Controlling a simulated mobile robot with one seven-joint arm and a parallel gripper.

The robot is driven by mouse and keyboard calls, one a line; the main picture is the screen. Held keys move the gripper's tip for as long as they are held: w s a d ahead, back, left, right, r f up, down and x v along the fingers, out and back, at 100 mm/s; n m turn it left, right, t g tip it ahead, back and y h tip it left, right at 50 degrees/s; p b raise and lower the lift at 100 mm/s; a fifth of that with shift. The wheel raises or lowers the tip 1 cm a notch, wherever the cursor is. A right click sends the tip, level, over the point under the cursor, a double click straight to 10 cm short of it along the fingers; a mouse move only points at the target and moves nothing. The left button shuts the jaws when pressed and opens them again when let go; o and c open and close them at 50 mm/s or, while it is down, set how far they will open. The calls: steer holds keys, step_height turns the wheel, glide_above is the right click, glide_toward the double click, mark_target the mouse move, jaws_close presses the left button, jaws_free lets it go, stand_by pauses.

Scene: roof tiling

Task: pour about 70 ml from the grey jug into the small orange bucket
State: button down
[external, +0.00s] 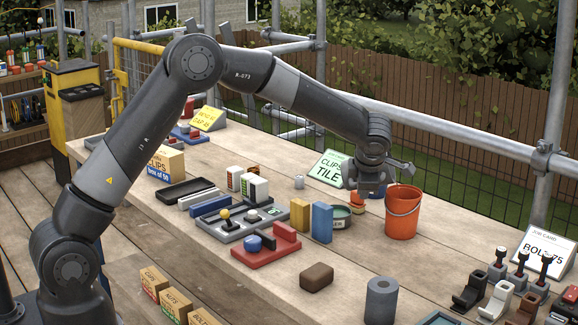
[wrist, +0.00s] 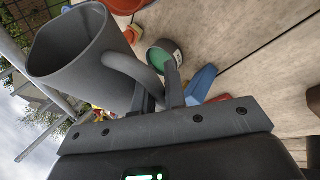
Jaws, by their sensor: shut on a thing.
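The grey jug (wrist: 85,65) fills the upper left of the wrist view. My gripper (wrist: 160,88) is shut on its curved handle. In the external view my gripper (external: 370,188) is above the bench, just left of the orange bucket (external: 403,215), and it hides most or all of the jug. The bucket stands upright on the bench with its wire handle hanging at the front. An orange edge (wrist: 124,5) at the top of the wrist view may be the bucket. The jug's tilt, its contents and any liquid in the bucket cannot be told.
A round tin with a green top (external: 341,216) stands left of the bucket, near blue (external: 322,222) and yellow (external: 299,214) blocks. A green sign (external: 331,167) stands behind. A brown block (external: 316,277) and grey cylinder (external: 381,300) are in front.

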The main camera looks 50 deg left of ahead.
steer(key=shift+w+d+r+y+p, duration=0.3)
steer(key=shift+d+r+y+p, duration=0.15)
steer(key=shift+p, duration=0.5)
stand_by(0.3)
steer(key=shift+p, duration=0.35)
steer(key=shift+w+d+r+m+g+y, duration=0.1)
steer(key=shift+d+m+g+y, duration=0.05)
steer(key=shift+m+g+y, duration=0.15)
stand_by(0.3)
steer(key=shift+s+a+f+n+t+h+b, duration=0.1)
steer(key=shift+s+a+f+n+t+h, duration=0.2)
steer(key=shift+h, duration=0.4)
steer(key=shift+a+f+n+t+h+b, duration=0.15)
steer(key=shift+f+n+t+h, duration=0.15)
steer(key=shift+t+h, duration=0.3)
steer(key=shift+s+a+f+n+t+h+b, duration=0.1)
steer(key=shift+s+a+f+n+t+h, duration=0.15)
steer(key=shift+h, duration=0.5)
steer(key=shift+w+f, duration=0.1)
steer(key=shift+f, duration=0.1)
stand_by(0.6)
